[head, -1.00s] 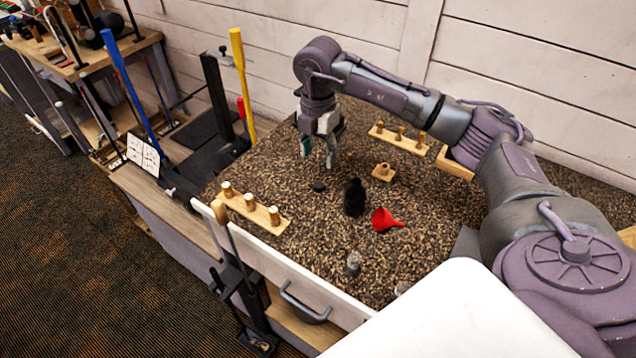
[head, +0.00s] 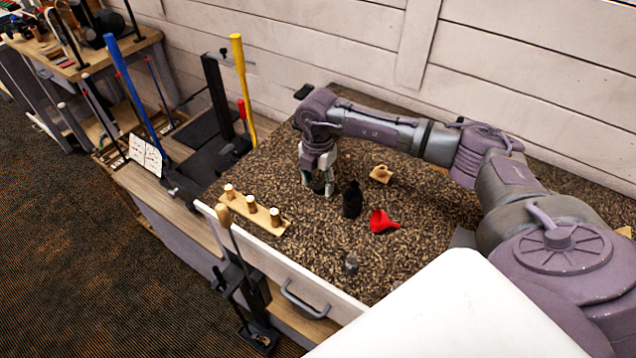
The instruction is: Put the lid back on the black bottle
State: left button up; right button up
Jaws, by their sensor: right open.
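The black bottle (head: 352,199) stands upright on the speckled brown bench top (head: 330,245), near its middle. My right gripper (head: 318,188) points down just left of the bottle, low over the bench. Its fingers are open around the small dark lid (head: 319,187), which shows only partly between them. I cannot tell whether the fingers touch the lid. My left gripper is not in view.
A red funnel (head: 382,221) lies right of the bottle. A wooden rack with pegs (head: 251,211) is at the left edge. A small wooden block (head: 381,174) is behind the bottle, and a small clear jar (head: 351,265) is in front.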

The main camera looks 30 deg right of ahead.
jog(key=shift+f, duration=0.3)
jog(key=shift+c, duration=0.3)
jog(key=c, duration=0.7)
jog(key=shift+r, duration=0.2)
